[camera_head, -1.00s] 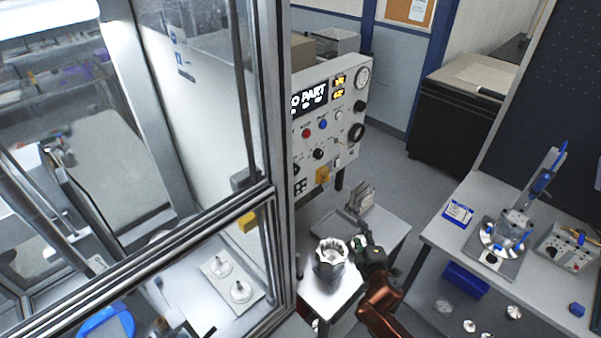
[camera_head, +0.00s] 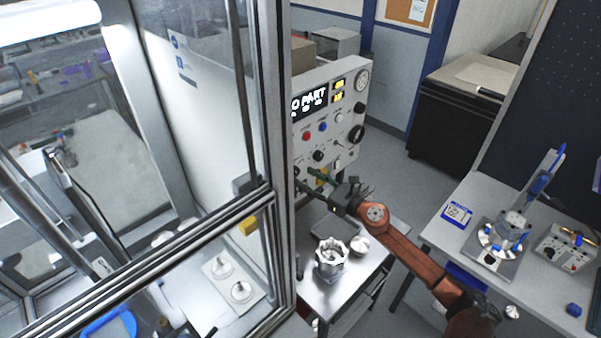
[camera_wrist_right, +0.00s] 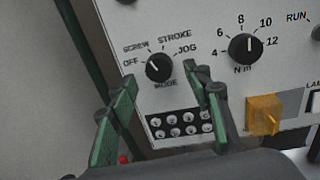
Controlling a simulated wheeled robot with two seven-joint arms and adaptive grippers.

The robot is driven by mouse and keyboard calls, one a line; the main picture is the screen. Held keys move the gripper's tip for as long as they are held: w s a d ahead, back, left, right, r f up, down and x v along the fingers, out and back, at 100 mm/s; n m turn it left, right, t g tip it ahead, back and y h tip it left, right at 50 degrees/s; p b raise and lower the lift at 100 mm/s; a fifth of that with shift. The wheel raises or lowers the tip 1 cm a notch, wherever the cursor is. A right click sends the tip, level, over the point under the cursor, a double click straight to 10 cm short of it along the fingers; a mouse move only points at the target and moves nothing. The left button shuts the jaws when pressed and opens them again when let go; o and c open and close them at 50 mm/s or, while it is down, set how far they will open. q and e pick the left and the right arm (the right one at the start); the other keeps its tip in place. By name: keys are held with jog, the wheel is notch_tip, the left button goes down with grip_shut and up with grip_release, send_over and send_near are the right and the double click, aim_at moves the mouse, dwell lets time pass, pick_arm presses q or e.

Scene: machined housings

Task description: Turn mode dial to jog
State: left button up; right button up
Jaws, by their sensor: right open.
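The mode dial (camera_wrist_right: 159,68) is a small black knob on the pale control panel (camera_wrist_right: 207,18). Its labels read OFF, SCREW, STROKE and JOG. Its white mark faces up and left, on the OFF/SCREW side; the exact label is hard to tell. In the head view the panel (camera_head: 345,100) stands behind the table, and the dial is small at its lower left. My right gripper (camera_wrist_right: 161,76) is open, its green fingers on either side of the dial in the picture; contact is not visible. In the head view the right gripper (camera_head: 306,180) is before the panel's lower left. My left gripper is not in view.
Right of the mode dial are a larger Nm dial (camera_wrist_right: 246,48) and an orange switch (camera_wrist_right: 264,114); a black socket block (camera_wrist_right: 180,123) sits below. A metal housing (camera_head: 331,262) stands on the table under my arm. The glazed machine frame (camera_head: 276,150) is close on the left.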

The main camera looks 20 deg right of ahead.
aim_at(297, 173)
jog(key=shift+p+x, duration=0.3)
jog(key=shift+x, duration=1.3)
jog(key=c, duration=1.2)
